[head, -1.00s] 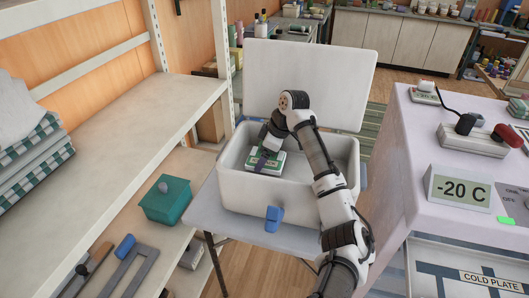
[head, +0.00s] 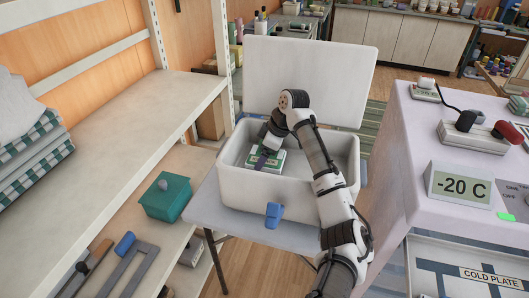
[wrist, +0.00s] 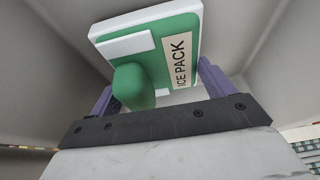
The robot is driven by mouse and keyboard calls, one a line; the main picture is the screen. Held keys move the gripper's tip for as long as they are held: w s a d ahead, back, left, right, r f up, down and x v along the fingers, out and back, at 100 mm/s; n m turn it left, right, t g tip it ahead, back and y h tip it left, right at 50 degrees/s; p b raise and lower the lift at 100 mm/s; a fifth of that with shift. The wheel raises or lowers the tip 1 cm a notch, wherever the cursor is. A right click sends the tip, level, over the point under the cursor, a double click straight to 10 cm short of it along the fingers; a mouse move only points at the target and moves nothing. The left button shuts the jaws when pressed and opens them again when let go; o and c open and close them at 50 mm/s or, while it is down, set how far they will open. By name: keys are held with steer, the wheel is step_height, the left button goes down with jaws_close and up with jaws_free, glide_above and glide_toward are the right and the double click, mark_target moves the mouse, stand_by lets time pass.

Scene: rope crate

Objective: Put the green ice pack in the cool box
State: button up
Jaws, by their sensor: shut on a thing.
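The green ice pack (head: 277,158) has white edges and a white label. In the wrist view the ice pack (wrist: 180,55) shows its label and a rounded green knob between the purple fingers. My gripper (head: 262,159) is shut on it. The ice pack is inside the open cool box (head: 245,190), toward the left of its interior. The white lid (head: 310,80) stands raised at the back. Whether the ice pack touches the floor of the box is not clear.
The cool box stands on a grey folding table (head: 205,210). A shelf (head: 130,120) is on the left, with a teal box (head: 165,198) below. At right is a counter (head: 420,140) with a -20 C display (head: 458,188). My arm crosses the box's right front wall.

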steer(key=shift+s+f, duration=0.1)
steer(key=shift+f, duration=0.4)
steer(key=o, duration=1.1)
steer(key=shift+f, duration=0.1)
